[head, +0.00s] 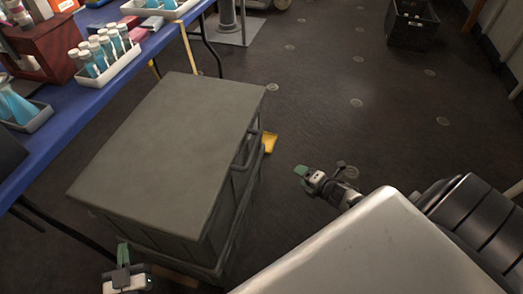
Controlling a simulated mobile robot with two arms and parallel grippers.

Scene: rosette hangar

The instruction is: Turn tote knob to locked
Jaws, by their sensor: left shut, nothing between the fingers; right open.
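A large grey-green tote (165,145) with a flat closed lid stands on the floor in the middle left. A dark handle (244,150) runs along its right side. I cannot make out a knob on the faces that show; the other sides are hidden. My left gripper (122,255) is shut and empty at the bottom left, close to the tote's near side; I cannot tell whether it touches. My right gripper (301,172) is open and empty over the floor, to the right of the tote and apart from it.
A blue-covered table (150,50) along the left holds a white rack of blue-filled tubes (104,49) and flasks (14,103). A yellow piece (269,142) lies beside the tote. A black crate (412,25) stands at the far right. The floor between is clear.

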